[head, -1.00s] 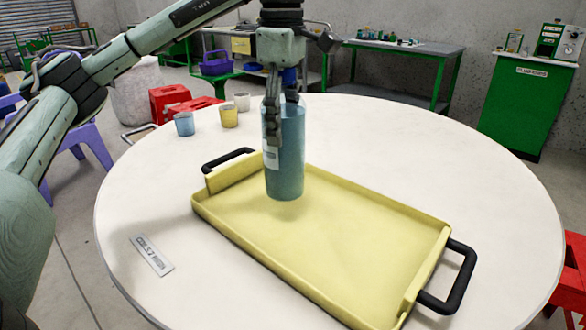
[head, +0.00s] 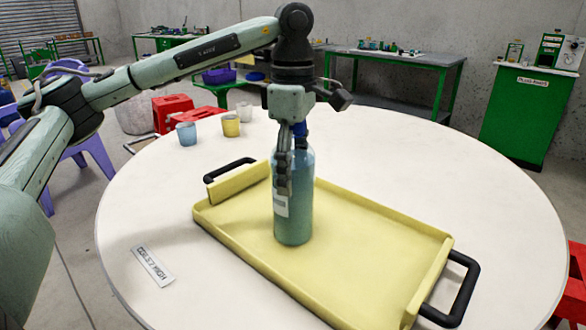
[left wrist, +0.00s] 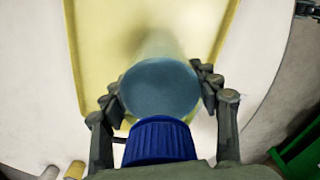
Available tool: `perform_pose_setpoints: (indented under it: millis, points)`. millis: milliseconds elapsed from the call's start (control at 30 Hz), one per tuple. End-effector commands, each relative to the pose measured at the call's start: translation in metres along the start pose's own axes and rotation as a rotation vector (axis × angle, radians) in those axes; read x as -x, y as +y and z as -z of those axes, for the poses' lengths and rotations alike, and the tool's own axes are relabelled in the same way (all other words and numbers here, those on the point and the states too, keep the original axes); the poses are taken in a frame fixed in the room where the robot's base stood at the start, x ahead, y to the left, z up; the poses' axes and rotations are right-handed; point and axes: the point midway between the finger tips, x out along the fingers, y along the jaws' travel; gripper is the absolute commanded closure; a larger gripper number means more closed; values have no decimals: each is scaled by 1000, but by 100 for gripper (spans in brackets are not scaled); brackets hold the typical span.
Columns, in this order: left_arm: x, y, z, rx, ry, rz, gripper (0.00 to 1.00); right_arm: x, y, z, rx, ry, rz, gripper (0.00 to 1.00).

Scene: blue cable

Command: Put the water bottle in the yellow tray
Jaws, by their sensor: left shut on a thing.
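The water bottle (head: 298,205) is translucent blue with a dark blue cap and a white label. It is upright over the left part of the yellow tray (head: 375,235) in the head view. I cannot tell for sure whether its base touches the tray floor. My left gripper (head: 291,172) is shut on the bottle from above, its fingers around the upper body. In the left wrist view the bottle (left wrist: 160,88) sits between the fingers, the cap nearest the camera, with the tray (left wrist: 90,60) beneath. My right gripper is not in view.
The tray lies on a round white table (head: 150,220) and has black handles (head: 460,290). Blue, yellow and white cups (head: 231,125) stand at the table's far left. A small label plate (head: 152,266) lies left of the tray. The table's right side is clear.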

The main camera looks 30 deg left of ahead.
Motion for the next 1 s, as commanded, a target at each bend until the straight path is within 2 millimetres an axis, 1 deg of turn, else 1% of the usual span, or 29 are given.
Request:
perform_pose_setpoints:
  millis: [67,100,233,533,600,667,767,833,967,1000]
  points:
    - [-1,0,0,0,-1,-2,99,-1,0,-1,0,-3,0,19]
    - [-2,0,0,0,0,1,36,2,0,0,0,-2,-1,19]
    - [-1,0,0,0,0,1,19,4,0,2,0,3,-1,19]
    - [-1,0,0,0,0,0,19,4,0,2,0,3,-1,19]
    - [2,0,0,0,0,0,19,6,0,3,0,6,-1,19]
    - [6,1,0,0,-1,-2,19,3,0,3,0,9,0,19]
    - [21,1,-1,0,-2,-3,19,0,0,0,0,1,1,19]
    - [36,0,-1,-1,-2,-3,19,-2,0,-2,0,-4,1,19]
    - [65,1,-1,-1,-2,-3,19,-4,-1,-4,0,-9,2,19]
    - [79,1,-1,0,-2,-4,19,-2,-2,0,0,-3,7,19]
